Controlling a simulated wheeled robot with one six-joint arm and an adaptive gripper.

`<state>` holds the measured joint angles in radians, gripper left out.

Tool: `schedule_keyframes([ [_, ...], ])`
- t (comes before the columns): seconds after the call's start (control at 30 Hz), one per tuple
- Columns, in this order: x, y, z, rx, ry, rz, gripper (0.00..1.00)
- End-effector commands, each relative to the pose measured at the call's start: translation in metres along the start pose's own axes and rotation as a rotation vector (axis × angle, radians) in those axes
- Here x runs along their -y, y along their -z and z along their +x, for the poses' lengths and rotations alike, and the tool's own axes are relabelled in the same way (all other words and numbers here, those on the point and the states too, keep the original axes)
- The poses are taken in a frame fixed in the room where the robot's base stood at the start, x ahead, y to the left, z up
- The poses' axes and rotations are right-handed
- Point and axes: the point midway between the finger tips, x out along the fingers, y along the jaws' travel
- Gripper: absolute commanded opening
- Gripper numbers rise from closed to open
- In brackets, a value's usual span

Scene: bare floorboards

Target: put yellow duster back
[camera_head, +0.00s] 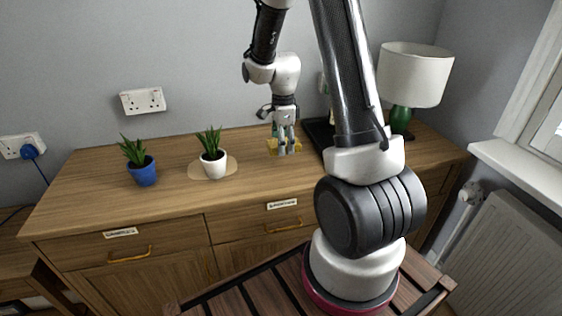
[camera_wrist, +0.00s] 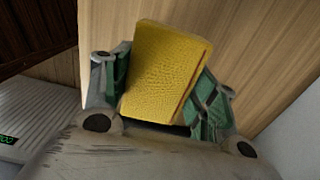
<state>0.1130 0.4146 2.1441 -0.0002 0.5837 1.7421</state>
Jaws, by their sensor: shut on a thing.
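A yellow duster (camera_wrist: 163,75) is held between the two green-padded fingers of my gripper (camera_wrist: 165,88) in the wrist view. In the head view, the yellow duster (camera_head: 272,147) shows at the fingertips of my gripper (camera_head: 284,146). My gripper points down over the wooden sideboard (camera_head: 110,195), near its back and right of the white pot. I cannot tell whether the duster touches the sideboard top. The sideboard has two labelled drawers, the left drawer (camera_head: 125,250) and the right drawer (camera_head: 262,228), both shut. The label text is too small to read.
A plant in a blue pot (camera_head: 142,172) and a plant in a white pot (camera_head: 214,165) on a round mat (camera_head: 194,173) stand at left. A lamp (camera_head: 413,80) with a green base stands at right. A dark object (camera_head: 319,134) lies partly hidden behind my arm. The sideboard's front middle is clear.

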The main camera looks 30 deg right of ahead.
Motion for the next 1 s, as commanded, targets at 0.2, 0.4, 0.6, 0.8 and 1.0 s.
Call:
schedule_keyframes([
  [0.2,0.0,0.0,0.026,0.0,-0.001,-0.002,0.36],
  [0.4,-0.001,0.0,0.053,-0.001,-0.003,-0.003,0.36],
  [0.6,0.0,0.0,0.062,0.0,0.002,-0.004,0.36],
  [0.8,0.0,0.0,0.064,0.0,0.0,-0.004,0.36],
  [1.0,0.0,0.0,0.064,0.0,0.001,-0.004,0.8],
])
